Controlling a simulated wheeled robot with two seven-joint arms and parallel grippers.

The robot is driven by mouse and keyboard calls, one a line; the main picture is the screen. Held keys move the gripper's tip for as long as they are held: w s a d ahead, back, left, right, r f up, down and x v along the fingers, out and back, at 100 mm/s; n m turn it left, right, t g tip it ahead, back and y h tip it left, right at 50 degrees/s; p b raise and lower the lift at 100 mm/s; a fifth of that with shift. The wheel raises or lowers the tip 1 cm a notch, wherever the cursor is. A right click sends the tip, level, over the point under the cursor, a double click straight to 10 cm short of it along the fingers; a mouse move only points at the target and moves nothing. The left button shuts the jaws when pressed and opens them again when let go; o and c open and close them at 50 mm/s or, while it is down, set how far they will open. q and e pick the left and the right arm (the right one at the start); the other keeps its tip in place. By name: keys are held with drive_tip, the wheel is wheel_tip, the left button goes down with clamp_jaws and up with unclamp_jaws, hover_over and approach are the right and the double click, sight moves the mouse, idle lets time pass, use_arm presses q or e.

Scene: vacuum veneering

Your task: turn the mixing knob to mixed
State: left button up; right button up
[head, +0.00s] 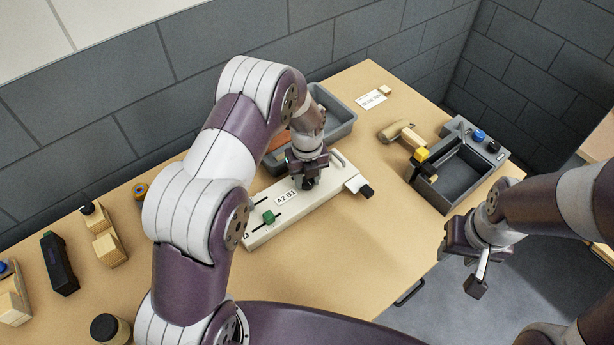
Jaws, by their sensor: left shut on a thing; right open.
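A long cream-white device (322,205) lies across the middle of the table, with a label reading "A2 B1", a green slider (268,217) in a slot and a black part (366,190) at its right end. My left gripper (308,184) points down onto the top of this device. It is shut on a small dark part there, which looks like the mixing knob; the fingers mostly hide it, so its setting cannot be read. My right gripper (478,280) is open and empty, off the table's front right edge, apart from everything.
A grey tray (340,118) stands behind the device. At right stands a grey open-topped box (440,199) with blue and black knobs and a yellow-black part, beside a wooden-handled tool (398,131). Wooden blocks, a dark case (60,264) and a jar (108,328) stand at left.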

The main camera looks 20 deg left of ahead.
sight(307, 181)
use_arm(q)
drive_tip(key=shift+r, duration=0.1)
drive_tip(key=o, duration=1)
drive_tip(key=shift+o, duration=0.2)
drive_tip(key=shift+w+r, duration=0.1)
drive_tip(key=shift+r, duration=0.3)
wheel_tip(307, 181, up, 12)
drive_tip(key=b, duration=0.2)
drive_tip(key=shift+f, duration=0.1)
